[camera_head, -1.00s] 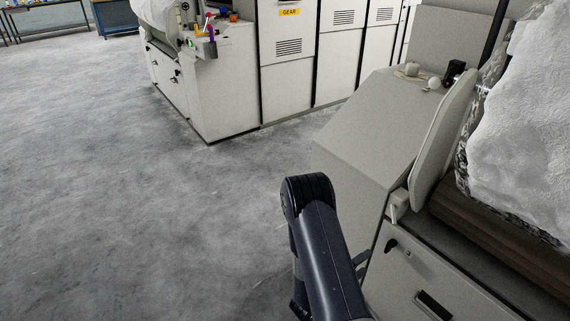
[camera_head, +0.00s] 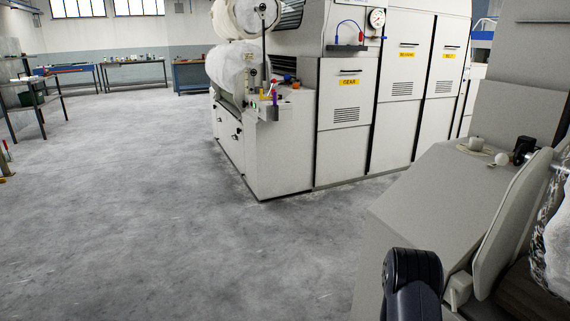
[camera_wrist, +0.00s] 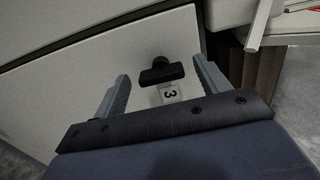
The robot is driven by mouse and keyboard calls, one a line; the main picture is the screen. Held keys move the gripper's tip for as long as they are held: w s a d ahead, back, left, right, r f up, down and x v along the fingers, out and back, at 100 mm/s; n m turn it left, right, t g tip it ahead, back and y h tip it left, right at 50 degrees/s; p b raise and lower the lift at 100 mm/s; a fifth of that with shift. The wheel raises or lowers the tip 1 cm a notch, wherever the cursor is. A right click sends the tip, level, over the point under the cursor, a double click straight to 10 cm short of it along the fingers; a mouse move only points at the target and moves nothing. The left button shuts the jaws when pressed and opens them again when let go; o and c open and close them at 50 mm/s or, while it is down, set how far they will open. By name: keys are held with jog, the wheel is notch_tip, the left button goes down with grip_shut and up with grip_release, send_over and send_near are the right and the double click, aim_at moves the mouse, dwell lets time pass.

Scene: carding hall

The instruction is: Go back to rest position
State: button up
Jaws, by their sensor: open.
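My gripper (camera_wrist: 162,88) shows in the wrist view with its two fingers spread apart and nothing between them. I cannot tell how far the fingertips are from the panel. In the head view only a dark link of my arm shows at the bottom right; my gripper is hidden there.
A grey machine (camera_head: 440,190) with white fibre stands close on the right, beside my arm. A large white carding machine (camera_head: 345,110) stands ahead. Benches (camera_head: 135,84) line the far wall. The concrete floor (camera_head: 130,200) on the left is open.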

jog(key=shift+a, duration=0.15)
jog(key=p+v, duration=0.2)
jog(key=v, duration=0.9)
jog(key=w+d+m+b, duration=0.3)
jog(key=d+m+b, duration=0.3)
jog(key=m, duration=1.2)
jog(key=shift+w+d+r, duration=0.15)
jog(key=shift+w+d, duration=0.2)
jog(key=shift+d, duration=1.95)
jog(key=shift+s, duration=0.1)
